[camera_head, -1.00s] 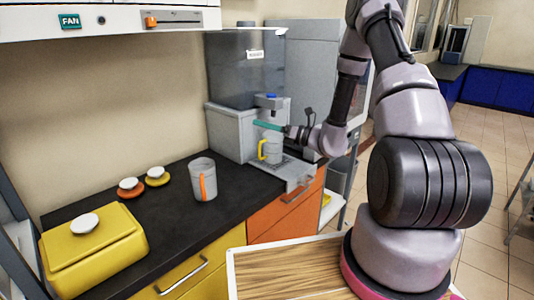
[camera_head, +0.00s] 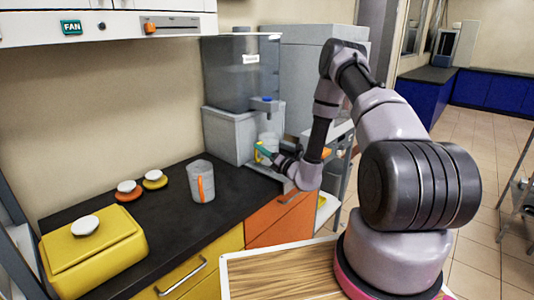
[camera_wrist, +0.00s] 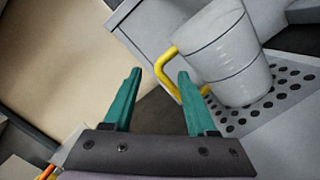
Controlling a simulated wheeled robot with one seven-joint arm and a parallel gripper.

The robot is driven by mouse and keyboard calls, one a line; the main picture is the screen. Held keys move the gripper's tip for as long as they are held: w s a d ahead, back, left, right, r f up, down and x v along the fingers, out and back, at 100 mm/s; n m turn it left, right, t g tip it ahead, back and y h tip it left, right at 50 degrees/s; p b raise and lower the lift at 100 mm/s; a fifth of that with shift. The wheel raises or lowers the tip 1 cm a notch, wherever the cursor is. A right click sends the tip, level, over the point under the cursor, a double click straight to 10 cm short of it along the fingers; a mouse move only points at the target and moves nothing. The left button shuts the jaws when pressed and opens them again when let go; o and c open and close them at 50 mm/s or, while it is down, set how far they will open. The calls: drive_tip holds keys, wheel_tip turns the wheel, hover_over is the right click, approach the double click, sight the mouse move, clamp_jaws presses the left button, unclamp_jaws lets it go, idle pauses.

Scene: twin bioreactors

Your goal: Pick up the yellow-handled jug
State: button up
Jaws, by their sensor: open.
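The yellow-handled jug (camera_wrist: 222,55) is a pale grey, translucent vessel standing on the perforated drip tray of the dispenser. In the head view the jug (camera_head: 268,143) is partly hidden by my gripper. In the wrist view its yellow handle (camera_wrist: 167,68) sticks out toward my gripper (camera_wrist: 158,90). The green fingers are spread apart and hold nothing. The handle's edge lies between and just beyond the fingertips in the picture; I see no clear contact. In the head view my gripper (camera_head: 263,150) is in front of the jug at tray height.
The drip tray (camera_wrist: 285,95) has many holes. The dispenser (camera_head: 232,130) rises behind the jug. A similar jug with an orange handle (camera_head: 201,181) stands on the black counter (camera_head: 165,215). A yellow box (camera_head: 93,250) and two small lidded items sit further left.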

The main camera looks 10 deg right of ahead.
drive_tip(key=x, duration=0.4)
drive_tip(key=shift+w+d+r, duration=0.1)
drive_tip(key=shift+w, duration=0.15)
clamp_jaws()
drive_tip(key=shift+r, duration=0.1)
idle(1.0)
